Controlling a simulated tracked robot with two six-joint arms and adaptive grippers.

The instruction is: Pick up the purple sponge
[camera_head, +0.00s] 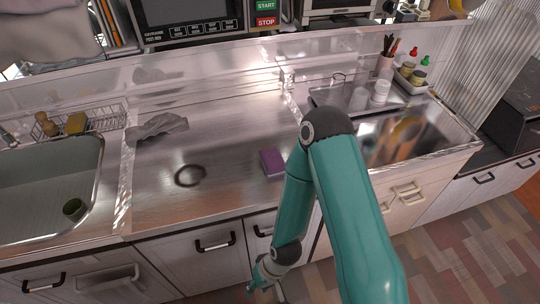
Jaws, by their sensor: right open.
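The purple sponge (272,162) lies on the steel counter, just left of my teal right arm. Its right edge is close to the arm in the picture. My right gripper (266,289) hangs low in front of the cabinet doors, below the counter's front edge and well below the sponge in the picture. It is open and holds nothing that I can see; it is small and partly cut off by the bottom of the frame. My left gripper is not in view.
A tray with cups (358,96) stands at back right. The counter around the sponge is clear.

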